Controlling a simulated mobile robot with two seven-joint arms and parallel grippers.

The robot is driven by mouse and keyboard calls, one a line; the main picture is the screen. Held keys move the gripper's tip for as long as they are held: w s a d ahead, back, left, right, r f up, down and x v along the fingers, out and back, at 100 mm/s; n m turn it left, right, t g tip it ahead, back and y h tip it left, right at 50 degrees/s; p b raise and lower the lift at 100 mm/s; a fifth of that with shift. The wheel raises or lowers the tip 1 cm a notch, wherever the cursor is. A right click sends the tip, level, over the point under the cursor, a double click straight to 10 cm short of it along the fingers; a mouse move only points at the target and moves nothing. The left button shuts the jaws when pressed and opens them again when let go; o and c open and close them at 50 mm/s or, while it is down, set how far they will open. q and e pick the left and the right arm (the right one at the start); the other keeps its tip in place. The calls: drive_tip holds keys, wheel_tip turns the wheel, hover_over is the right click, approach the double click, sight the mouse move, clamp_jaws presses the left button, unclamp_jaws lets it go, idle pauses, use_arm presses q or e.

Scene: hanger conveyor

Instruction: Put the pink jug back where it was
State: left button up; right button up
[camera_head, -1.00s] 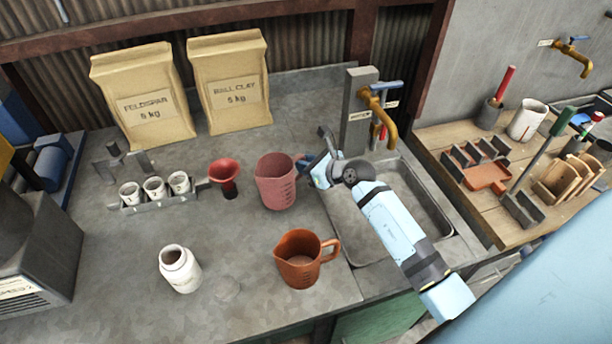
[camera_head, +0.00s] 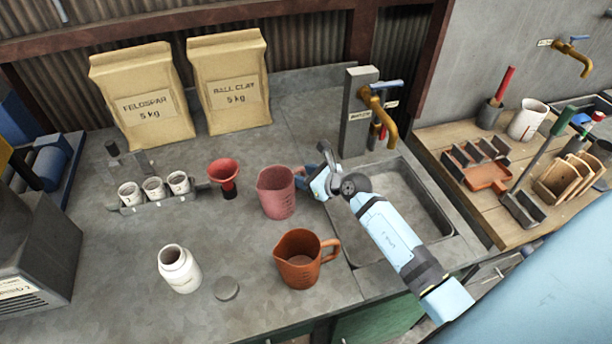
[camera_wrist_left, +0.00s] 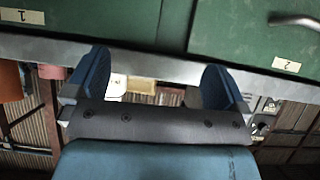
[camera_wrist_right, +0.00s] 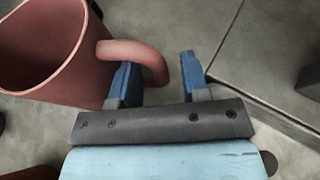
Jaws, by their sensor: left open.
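The pink jug (camera_head: 276,193) stands upright on the grey counter, left of the sink, its handle toward the right. My right gripper (camera_head: 318,178) is at the handle side of the jug. In the right wrist view the pink jug (camera_wrist_right: 45,50) is at upper left. There my right gripper (camera_wrist_right: 158,80) has its fingers apart, with the end of the handle loop between them and close to the left finger; contact cannot be told. My left gripper (camera_wrist_left: 158,85) is open and empty in the left wrist view, in front of green drawers (camera_wrist_left: 235,35).
An orange jug (camera_head: 300,262) stands in front of the pink jug. A red funnel (camera_head: 224,173), a rack of white cups (camera_head: 155,199), a white jar (camera_head: 179,270) and a grey disc (camera_head: 227,288) are to the left. The sink (camera_head: 415,200) and brass tap (camera_head: 385,120) are right.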

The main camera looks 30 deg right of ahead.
drive_tip(key=shift+r, duration=0.15)
drive_tip(key=v, duration=1.2)
